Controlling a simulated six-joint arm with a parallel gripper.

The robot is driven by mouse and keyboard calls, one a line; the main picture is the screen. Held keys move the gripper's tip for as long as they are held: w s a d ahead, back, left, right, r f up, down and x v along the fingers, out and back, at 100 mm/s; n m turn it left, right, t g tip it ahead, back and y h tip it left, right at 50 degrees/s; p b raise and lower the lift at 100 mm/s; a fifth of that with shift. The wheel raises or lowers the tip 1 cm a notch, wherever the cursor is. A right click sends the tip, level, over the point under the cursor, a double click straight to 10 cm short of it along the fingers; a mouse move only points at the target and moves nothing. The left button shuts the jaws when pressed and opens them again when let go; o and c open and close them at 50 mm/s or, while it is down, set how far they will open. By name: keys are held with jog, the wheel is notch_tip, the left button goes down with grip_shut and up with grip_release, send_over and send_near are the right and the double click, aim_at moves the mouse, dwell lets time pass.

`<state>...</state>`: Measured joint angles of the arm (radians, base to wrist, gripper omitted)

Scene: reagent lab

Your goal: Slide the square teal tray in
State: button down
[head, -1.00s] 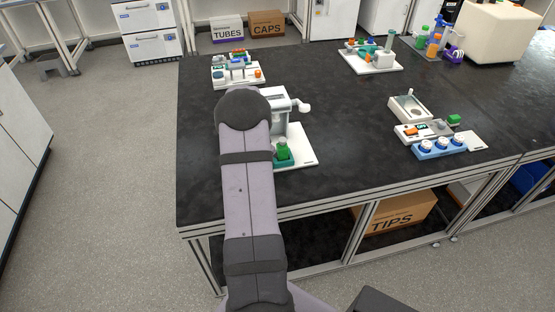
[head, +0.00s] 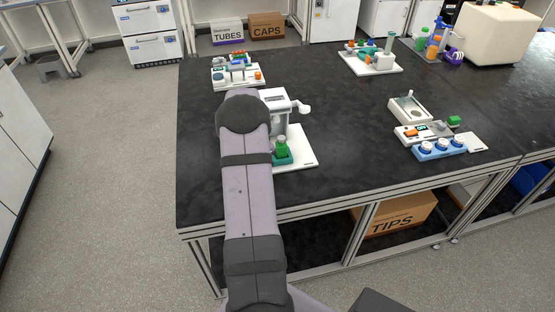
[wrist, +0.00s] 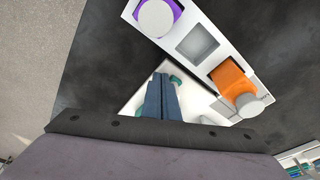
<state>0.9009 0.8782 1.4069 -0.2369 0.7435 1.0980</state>
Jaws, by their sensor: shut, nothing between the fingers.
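The square teal tray (head: 289,159) sits on a white base plate (head: 305,158) in the head view, with a green bottle (head: 281,148) standing on it. It is in front of a white-headed machine (head: 278,101) on the same plate. My arm hides the left side of the plate. My gripper is hidden behind my arm in the head view. In the wrist view my gripper (wrist: 161,97) shows blue fingers shut together, with nothing between them, over a white surface. Teal bits show beside the fingers; I cannot tell whether they touch or belong to the tray.
In the wrist view, a white strip near the fingers carries a purple-ringed cap (wrist: 156,17), a grey square recess (wrist: 197,46) and an orange bottle (wrist: 232,80). Other devices stand at the back and a blue rack (head: 440,148) at the right. The middle of the black bench (head: 350,125) is clear.

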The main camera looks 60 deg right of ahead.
jog(key=shift+w+d+f, duration=0.35)
jog(key=shift+d+f, duration=0.05)
jog(key=shift+f, duration=0.05)
jog(key=shift+d, duration=0.15)
dwell(0.3)
jog(key=shift+r, duration=0.1)
jog(key=shift+s+a, duration=0.25)
jog(key=shift+a, duration=0.05)
jog(key=shift+r, duration=0.15)
jog(key=d+p+v, duration=0.1)
jog(key=p+v, duration=0.3)
jog(key=v, duration=0.2)
jog(key=shift+d+r, duration=0.15)
jog(key=shift+r, duration=0.4)
jog(key=shift+s, duration=0.1)
